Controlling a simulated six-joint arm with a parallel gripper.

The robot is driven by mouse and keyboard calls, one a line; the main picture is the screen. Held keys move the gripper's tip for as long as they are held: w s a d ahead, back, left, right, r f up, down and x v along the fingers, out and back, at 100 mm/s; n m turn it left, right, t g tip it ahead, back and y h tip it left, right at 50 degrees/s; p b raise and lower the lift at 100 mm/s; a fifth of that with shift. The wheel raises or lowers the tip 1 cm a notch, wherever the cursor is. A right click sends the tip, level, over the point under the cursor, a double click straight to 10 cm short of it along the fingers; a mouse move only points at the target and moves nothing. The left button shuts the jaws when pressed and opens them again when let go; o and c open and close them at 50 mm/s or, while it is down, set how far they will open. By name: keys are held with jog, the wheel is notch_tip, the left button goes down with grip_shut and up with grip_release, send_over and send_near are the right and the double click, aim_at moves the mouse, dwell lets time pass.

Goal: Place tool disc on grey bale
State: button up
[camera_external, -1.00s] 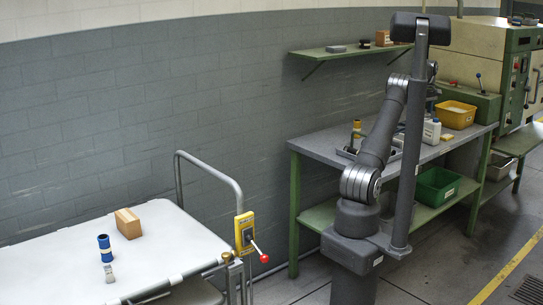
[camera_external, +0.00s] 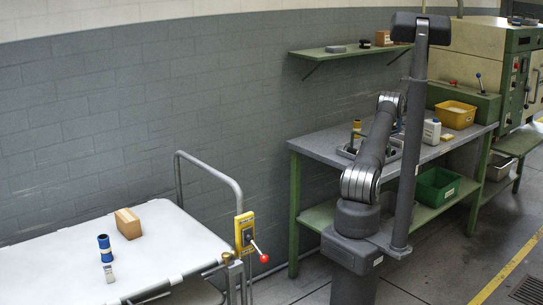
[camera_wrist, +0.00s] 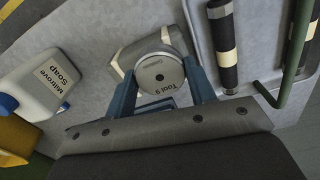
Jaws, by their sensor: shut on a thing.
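The tool disc (camera_wrist: 160,84), a round grey metal piece marked "Tool 9", sits between the blue fingers of my gripper (camera_wrist: 158,70) in the wrist view. My gripper is shut on it. A grey block with paler edges, apparently the grey bale (camera_wrist: 128,54), lies just beyond the disc and is partly covered by it. I cannot tell whether disc and bale touch. In the external view my gripper, the disc and the bale are hidden behind my arm over the workbench (camera_external: 322,149).
A white soap bottle (camera_wrist: 45,86) and a yellow bin (camera_wrist: 14,148) are left in the wrist view. A tray (camera_wrist: 201,34) with dark-handled tools is at right, beside a green bar (camera_wrist: 296,70). A white table (camera_external: 55,265) stands at left in the external view.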

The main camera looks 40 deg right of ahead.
aim_at(404, 127)
jog(key=shift+f, duration=1.95)
jog(key=shift+f, duration=0.1)
jog(key=o, duration=1.3)
jog(key=shift+f, duration=0.1)
notch_tip(404, 127, up, 8)
jog(key=shift+f, duration=0.1)
